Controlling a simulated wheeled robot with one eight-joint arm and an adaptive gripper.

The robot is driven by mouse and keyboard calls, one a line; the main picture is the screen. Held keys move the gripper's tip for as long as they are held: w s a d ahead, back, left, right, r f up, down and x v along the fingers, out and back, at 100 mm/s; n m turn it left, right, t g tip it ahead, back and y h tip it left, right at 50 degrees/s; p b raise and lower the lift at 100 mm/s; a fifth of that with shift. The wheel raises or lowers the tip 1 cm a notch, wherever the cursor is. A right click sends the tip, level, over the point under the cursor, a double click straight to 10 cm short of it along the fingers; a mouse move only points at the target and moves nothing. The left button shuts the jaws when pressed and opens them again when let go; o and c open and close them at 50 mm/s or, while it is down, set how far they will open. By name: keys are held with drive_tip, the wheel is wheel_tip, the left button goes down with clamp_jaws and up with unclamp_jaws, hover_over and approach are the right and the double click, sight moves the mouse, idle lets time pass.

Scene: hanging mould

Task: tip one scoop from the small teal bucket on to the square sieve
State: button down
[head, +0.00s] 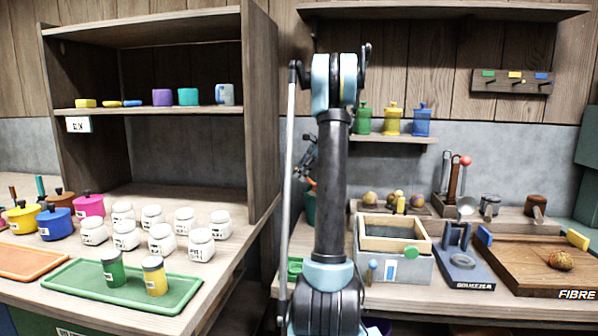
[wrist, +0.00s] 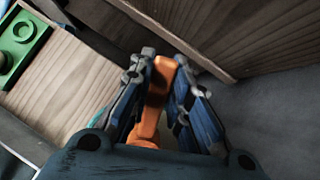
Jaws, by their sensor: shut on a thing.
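The square sieve (head: 375,240) is a pale wooden frame on a grey box on the right counter. A small teal bucket (head: 310,210) stands left of it, mostly hidden behind my arm in the head view. My gripper (head: 309,160) is above the bucket, partly hidden by my arm. In the wrist view my gripper (wrist: 165,95) is shut on an orange handle (wrist: 157,90), which looks like a scoop's. The handle's lower end is hidden by the fingers, so I cannot see a scoop bowl or any load. A sliver of teal (wrist: 97,122) shows beside the left finger.
A green block (wrist: 22,42) with round recesses lies on the wooden counter (wrist: 70,85). A tall shelf unit (head: 262,110) stands left of my arm. Right of the sieve are a grey-blue stand (head: 460,262) and a wooden board (head: 530,265).

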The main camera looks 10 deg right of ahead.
wheel_tip(320, 180, down, 6)
idle(0.6)
drive_tip(key=shift+f, duration=0.1)
idle(0.8)
drive_tip(key=shift+r, duration=4.3)
